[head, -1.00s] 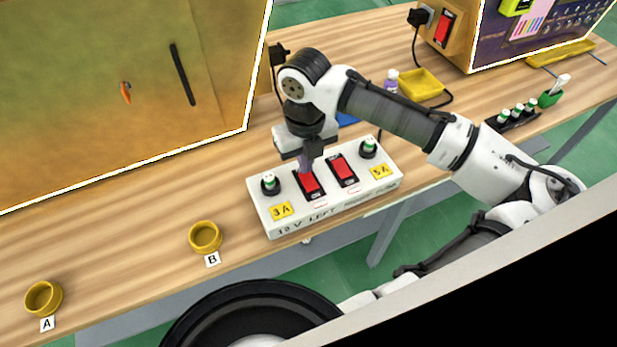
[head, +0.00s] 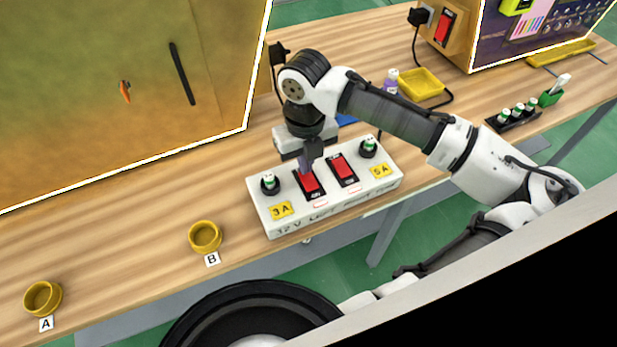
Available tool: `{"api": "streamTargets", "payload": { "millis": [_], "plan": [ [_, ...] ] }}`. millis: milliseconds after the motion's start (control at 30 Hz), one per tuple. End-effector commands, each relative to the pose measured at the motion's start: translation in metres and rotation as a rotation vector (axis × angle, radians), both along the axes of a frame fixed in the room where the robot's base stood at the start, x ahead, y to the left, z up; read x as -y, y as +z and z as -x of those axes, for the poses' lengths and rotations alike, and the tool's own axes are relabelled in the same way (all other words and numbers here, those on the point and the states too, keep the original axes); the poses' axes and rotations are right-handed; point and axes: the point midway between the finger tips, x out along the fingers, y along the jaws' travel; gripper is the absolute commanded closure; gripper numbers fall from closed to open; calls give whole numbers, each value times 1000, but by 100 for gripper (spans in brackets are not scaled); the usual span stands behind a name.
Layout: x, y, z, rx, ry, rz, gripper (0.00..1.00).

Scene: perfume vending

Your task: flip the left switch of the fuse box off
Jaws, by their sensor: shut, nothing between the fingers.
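The fuse box (head: 325,215) is a white block on the wooden table, with a round green-topped fuse near each end and yellow 3A and 5A labels. Its left red switch (head: 309,183) sits in a black frame beside the 3A fuse. Its right red switch (head: 342,169) is next to it, toward the 5A fuse. My gripper (head: 305,170) points down at the upper end of the left switch, shut and empty. The fingertips seem to touch or nearly touch the switch; I cannot tell which. They hide its far end.
Yellow cups stand at labels A (head: 42,298) and B (head: 204,236). A large yellow cabinet (head: 110,90) stands behind on the left. A yellow tray (head: 421,84), a small bottle (head: 391,80) and a black rack of fuses (head: 513,118) are to the right.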

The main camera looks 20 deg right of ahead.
Motion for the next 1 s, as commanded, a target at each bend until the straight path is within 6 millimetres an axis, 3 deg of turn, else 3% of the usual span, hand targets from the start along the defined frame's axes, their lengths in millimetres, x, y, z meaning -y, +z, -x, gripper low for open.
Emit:
{"api": "streamTargets", "payload": {
  "millis": [1000],
  "plan": [
    [0, -15, 0, 0, 0, 1, 100]
  ]
}}
